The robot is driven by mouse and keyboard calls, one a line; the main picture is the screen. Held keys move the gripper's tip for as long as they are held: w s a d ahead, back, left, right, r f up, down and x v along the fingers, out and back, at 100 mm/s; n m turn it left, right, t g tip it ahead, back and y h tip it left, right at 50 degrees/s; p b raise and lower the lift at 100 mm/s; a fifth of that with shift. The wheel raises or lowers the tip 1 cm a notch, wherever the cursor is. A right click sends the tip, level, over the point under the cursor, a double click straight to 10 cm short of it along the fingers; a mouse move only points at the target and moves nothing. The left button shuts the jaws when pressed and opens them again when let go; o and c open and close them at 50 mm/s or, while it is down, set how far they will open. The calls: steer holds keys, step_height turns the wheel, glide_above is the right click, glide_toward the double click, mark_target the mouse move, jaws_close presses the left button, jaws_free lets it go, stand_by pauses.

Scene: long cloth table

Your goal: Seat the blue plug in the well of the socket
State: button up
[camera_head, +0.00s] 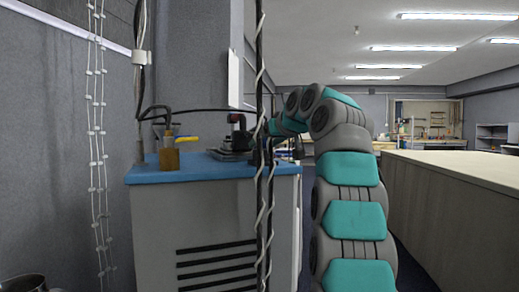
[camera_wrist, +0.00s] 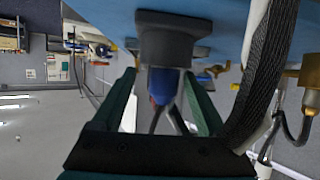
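In the wrist view, which appears upside down, a dark grey block (camera_wrist: 168,40), which looks like the socket, sits against the blue surface. A blue piece (camera_wrist: 163,84), likely the plug, with a small red mark projects from the block towards my gripper. I cannot tell how deep it sits in the well. My gripper (camera_wrist: 160,73) has its two teal fingers spread, one on each side of the blue piece, with a visible gap on the left. In the head view my arm reaches to the blue-topped cabinet, and my gripper is hidden behind a hanging cable.
The blue cabinet top (camera_head: 190,174) carries a brown block (camera_head: 169,159) and a dark device (camera_head: 237,142). A thick black braided cable (camera_wrist: 262,75) runs close to the right finger. Vertical cables (camera_head: 262,220) hang before the cabinet. A long table (camera_head: 470,168) stands at right.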

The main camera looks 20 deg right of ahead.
steer(key=v, duration=0.8)
steer(key=shift+a+r, duration=0.15)
steer(key=shift+r, duration=0.1)
